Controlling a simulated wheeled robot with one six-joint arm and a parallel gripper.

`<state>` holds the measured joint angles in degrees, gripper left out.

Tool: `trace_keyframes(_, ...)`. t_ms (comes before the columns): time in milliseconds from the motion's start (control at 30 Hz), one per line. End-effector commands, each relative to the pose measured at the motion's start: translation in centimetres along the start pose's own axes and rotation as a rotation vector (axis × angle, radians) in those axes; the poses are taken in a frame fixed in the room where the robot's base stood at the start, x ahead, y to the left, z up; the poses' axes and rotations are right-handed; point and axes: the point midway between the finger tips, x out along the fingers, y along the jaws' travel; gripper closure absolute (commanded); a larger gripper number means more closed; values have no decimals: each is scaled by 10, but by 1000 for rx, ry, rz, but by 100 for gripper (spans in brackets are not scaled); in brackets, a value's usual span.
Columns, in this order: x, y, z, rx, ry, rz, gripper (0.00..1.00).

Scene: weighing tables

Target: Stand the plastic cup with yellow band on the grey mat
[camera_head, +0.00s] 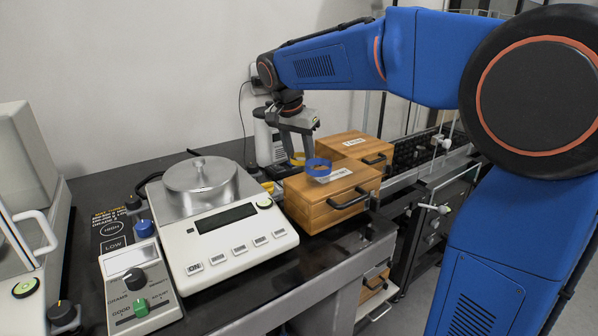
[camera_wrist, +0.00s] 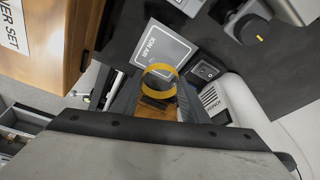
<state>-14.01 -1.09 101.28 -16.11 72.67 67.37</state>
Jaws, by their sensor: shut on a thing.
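The plastic cup with yellow band is held in my gripper. In the wrist view its yellow band (camera_wrist: 146,78) shows as a ring between the two fingers (camera_wrist: 158,92), with the clear body hardly visible. In the head view my gripper (camera_head: 297,150) points down behind the front wooden box, and a bit of the yellow band (camera_head: 298,158) shows at its fingertips. A grey square with a white outline and "ION AIR" print, seemingly the grey mat (camera_wrist: 158,45), lies on the dark table beyond the cup in the wrist view. I cannot make it out in the head view.
A blue-banded clear cup (camera_head: 318,163) stands on the front wooden box (camera_head: 340,205), close to my gripper. Another wooden box (camera_head: 365,146) is behind. A balance (camera_head: 235,240) with a lidded metal pan stands left. A white device (camera_wrist: 235,100) borders the grey square.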

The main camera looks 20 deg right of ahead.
Motion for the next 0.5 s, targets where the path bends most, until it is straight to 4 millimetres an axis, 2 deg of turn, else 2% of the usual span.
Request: trace_keyframes(500,43,0,13,0,-1,0,80)
